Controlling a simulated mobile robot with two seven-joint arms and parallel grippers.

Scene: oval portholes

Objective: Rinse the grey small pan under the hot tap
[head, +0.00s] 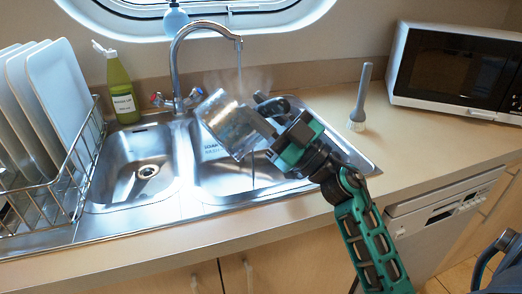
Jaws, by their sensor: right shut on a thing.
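The grey small pan (228,124) is tilted on its side above the right basin (215,180) of the steel sink. My right gripper (279,124) is shut on the pan at its right side; the grip itself is partly hidden by the dark jaws. The tap (176,62) arches over the sink, and water (239,68) runs from its spout down to the pan. Pale steam shows around the stream. A thin stream (252,176) falls below the pan into the basin. My left gripper is not in view.
A dish rack (60,195) with white plates (52,95) stands at the left. A green soap bottle (121,88) is behind the empty left basin (138,168). A brush (360,98) stands upright on the counter, right of the sink, near a microwave (455,70). The right front counter is clear.

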